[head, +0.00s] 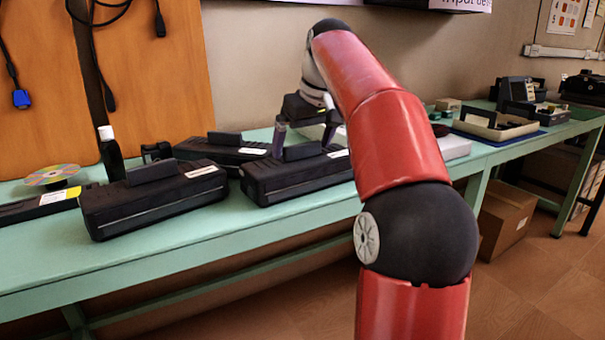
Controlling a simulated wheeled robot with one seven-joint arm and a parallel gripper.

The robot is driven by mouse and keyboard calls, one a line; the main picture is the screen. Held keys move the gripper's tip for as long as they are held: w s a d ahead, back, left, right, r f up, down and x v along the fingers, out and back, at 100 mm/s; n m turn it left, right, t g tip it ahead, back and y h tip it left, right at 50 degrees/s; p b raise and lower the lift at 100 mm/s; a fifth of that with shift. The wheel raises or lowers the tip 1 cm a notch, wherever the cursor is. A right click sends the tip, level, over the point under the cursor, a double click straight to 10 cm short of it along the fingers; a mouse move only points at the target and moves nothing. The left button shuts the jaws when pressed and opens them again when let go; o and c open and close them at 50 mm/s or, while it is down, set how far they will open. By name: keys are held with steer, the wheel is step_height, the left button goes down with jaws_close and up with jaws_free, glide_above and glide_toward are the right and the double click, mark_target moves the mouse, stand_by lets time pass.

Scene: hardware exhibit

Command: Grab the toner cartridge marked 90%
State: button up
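Three black toner cartridges with raised grips lie on the green table. One is at the front left (155,205), one behind it (225,150), and one in the middle (290,180). Each shows a small pale label, too small to read, so I cannot tell which is marked 90%. My gripper (304,144) points down over the middle cartridge. Its two fingers are apart, one towards each end of that cartridge's raised grip. I cannot tell whether they touch it. My red arm hides part of the middle cartridge's right side.
A disc (52,175) and a flat black item (40,207) lie at the far left of the table (150,258). Cables (92,50) hang on a wooden board behind. Trays (495,125) and devices stand farther right. A cardboard box (505,222) is on the floor.

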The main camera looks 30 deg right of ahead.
steer(key=c, duration=1.9)
steer(key=shift+r, duration=0.1)
